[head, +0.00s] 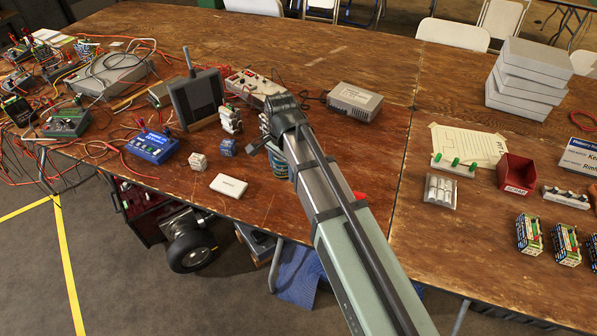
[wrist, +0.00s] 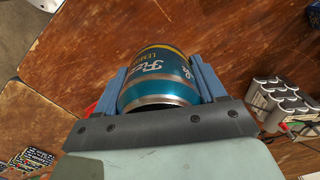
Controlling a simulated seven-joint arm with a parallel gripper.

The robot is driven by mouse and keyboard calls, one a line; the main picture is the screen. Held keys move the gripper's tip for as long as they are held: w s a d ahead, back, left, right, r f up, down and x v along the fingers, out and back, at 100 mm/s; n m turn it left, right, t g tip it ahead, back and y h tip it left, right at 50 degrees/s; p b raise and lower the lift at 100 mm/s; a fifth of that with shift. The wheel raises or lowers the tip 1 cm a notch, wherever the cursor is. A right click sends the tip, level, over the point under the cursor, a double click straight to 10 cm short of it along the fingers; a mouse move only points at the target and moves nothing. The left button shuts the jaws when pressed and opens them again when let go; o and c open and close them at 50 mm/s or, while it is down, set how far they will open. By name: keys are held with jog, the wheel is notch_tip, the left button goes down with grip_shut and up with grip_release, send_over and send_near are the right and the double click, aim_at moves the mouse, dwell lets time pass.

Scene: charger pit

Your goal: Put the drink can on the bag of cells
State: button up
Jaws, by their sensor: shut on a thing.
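The drink can (wrist: 158,78) is teal with a yellow band and white lettering. In the wrist view it lies between the two blue fingers of my gripper (wrist: 160,88), which is shut on it. In the head view my gripper is over the middle of the table, left of the table seam; my arm hides most of it and the can. The bag of cells (head: 440,191), a clear pack of white cylinders, lies flat on the right table, to the right of my gripper and apart from it.
A red bin (head: 515,174), a paper sheet (head: 468,143) and green pegs on a strip (head: 453,164) lie near the bag. Several circuit modules (head: 530,235) stand at right. A white box (head: 229,185) and blue meter (head: 152,146) are at left. Grey boxes (head: 528,80) are stacked behind.

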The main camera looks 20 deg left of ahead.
jog(key=shift+r, duration=0.35)
jog(key=w+d+m, duration=0.2)
jog(key=w+d, duration=0.6)
jog(key=d, duration=0.3)
notch_tip(320, 180, up, 3)
jog(key=m, duration=0.6)
send_over(442, 188)
jog(key=shift+w+f, duration=0.1)
jog(key=shift+f, duration=4.8)
jog(key=o, duration=1.2)
jog(key=shift+f, duration=0.1)
jog(key=shift+o, duration=0.2)
